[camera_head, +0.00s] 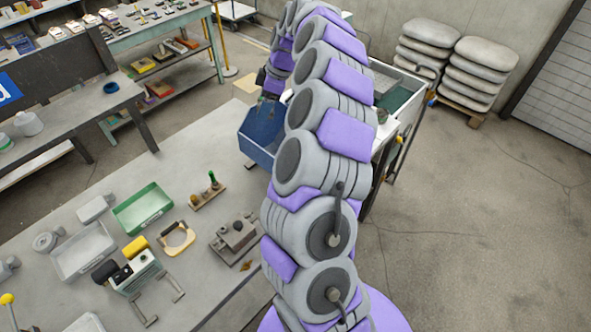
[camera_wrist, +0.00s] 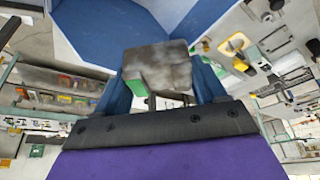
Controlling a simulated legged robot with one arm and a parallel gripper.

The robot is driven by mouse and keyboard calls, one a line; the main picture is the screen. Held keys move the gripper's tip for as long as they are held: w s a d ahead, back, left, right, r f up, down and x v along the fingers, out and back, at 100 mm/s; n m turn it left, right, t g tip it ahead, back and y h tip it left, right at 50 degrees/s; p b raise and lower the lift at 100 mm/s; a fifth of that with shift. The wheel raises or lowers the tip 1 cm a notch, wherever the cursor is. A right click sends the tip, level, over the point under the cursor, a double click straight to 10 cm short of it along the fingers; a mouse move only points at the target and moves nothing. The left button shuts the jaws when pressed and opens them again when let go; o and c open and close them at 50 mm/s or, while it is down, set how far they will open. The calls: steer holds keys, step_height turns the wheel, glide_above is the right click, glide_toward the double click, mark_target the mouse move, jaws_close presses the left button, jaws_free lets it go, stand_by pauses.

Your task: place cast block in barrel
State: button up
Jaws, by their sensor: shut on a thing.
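The cast block (camera_wrist: 158,68) is a rough grey piece with a green patch at its lower left. It sits between the two blue fingers of my gripper (camera_wrist: 160,84) in the wrist view, and the gripper is shut on it. A blue open box-shaped container (camera_head: 255,151), the only barrel-like thing I see, stands at the far end of the grey table in the head view. Its blue walls seem to fill the top of the wrist view (camera_wrist: 90,32), beyond the block. In the head view my arm hides part of the container, and I cannot make out the block there.
The grey table (camera_head: 190,170) holds a green tray (camera_head: 143,208), a grey tray (camera_head: 83,250), a yellow-handled tool (camera_head: 176,238) and a grey metal fixture (camera_head: 236,236). A white-edged bin (camera_head: 398,95) stands behind my arm. The floor at right is clear up to stacked sacks (camera_head: 478,72).

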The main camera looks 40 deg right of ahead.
steer(key=f+b, duration=0.1)
steer(key=f, duration=0.4)
steer(key=s+d+f+b, duration=0.1)
steer(key=f, duration=0.5)
steer(key=d+f+b, duration=0.1)
steer(key=f, duration=0.5)
steer(key=shift+s+d, duration=0.2)
steer(key=shift+d, duration=0.05)
steer(key=shift+r, duration=0.1)
steer(key=shift+f+b, duration=0.5)
steer(key=shift+b, duration=0.15)
steer(key=shift+f, duration=0.1)
steer(key=o, duration=1.3)
